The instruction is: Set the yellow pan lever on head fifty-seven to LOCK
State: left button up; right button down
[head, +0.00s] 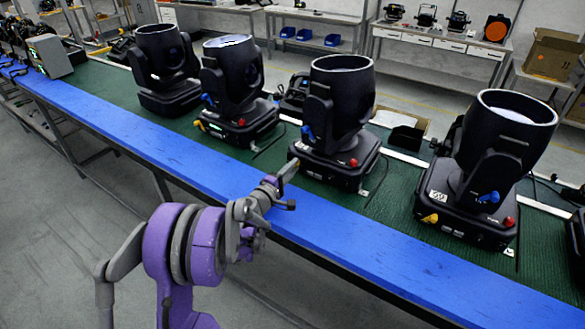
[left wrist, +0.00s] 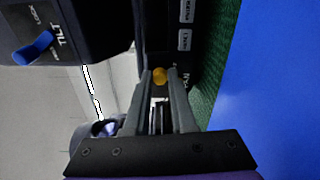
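My left gripper (head: 287,170) is at the lower front left corner of the third moving head (head: 340,105) from the left in the head view. That head's yellow pan lever is hidden behind the gripper there. In the left wrist view, the yellow pan lever (left wrist: 160,75) shows as a round knob between the tips of my left gripper (left wrist: 160,73). The fingers are apart, with a narrow space around the knob; I cannot tell whether they touch it. The head's number cannot be read. My right gripper is not in view.
The head's blue tilt lever (left wrist: 36,47) is at upper left in the wrist view. Other moving heads stand left (head: 235,85) and right (head: 490,165) on the green bench mat (head: 395,210). The blue bench edge (head: 130,130) in front is clear.

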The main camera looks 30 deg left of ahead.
pick_arm(q)
jog(key=o, duration=0.4)
jog(key=s, duration=0.3)
jog(key=s+b, duration=0.1)
jog(key=s, duration=0.5)
jog(key=shift+s+a, duration=0.2)
jog(key=shift+a, duration=0.2)
jog(key=shift+s+b, duration=0.3)
jog(key=shift+s, duration=0.45)
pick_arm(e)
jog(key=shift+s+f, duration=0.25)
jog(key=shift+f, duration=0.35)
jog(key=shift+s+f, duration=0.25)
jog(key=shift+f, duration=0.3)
